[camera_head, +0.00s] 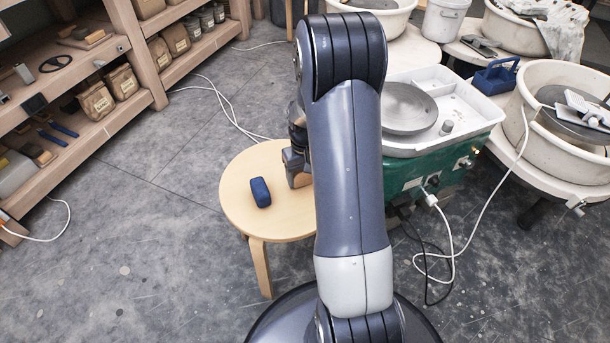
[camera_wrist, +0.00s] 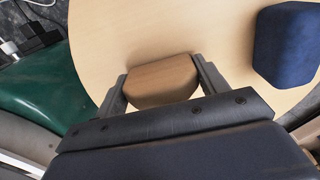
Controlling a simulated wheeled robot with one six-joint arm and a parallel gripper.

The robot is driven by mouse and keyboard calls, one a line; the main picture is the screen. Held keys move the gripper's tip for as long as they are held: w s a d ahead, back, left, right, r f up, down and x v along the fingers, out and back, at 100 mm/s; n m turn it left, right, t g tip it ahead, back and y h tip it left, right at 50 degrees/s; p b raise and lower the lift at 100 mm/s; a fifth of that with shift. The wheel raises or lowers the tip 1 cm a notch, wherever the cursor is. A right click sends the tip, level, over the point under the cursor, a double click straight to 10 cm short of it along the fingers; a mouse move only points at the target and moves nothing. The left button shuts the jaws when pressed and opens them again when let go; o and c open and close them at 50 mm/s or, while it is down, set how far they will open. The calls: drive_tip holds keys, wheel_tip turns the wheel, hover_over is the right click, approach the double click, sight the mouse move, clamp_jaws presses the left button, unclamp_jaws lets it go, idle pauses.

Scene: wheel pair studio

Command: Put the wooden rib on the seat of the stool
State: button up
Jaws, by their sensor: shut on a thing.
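The wooden rib (camera_wrist: 160,80), a brown half-round piece, is between the two fingers of my gripper (camera_wrist: 159,84) in the wrist view. My gripper is shut on it. The round, pale wooden seat of the stool (camera_wrist: 108,30) lies beneath the rib; I cannot tell whether the rib touches it. In the head view my gripper (camera_head: 297,175) is over the right part of the stool seat (camera_head: 238,188), partly behind my arm.
A dark blue block (camera_head: 261,191) sits on the seat, left of my gripper in the head view and at the upper right in the wrist view (camera_wrist: 287,45). A green pottery wheel (camera_head: 440,160) stands close to the stool's right. Shelves (camera_head: 140,60) stand at left.

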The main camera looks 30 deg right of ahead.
drive_tip(key=shift+f, duration=0.15)
drive_tip(key=o, duration=1)
drive_tip(key=shift+c, duration=0.2)
wheel_tip(320, 180, up, 12)
drive_tip(key=p, duration=0.4)
drive_tip(key=shift+w+r, duration=0.1)
drive_tip(key=shift+r, duration=0.1)
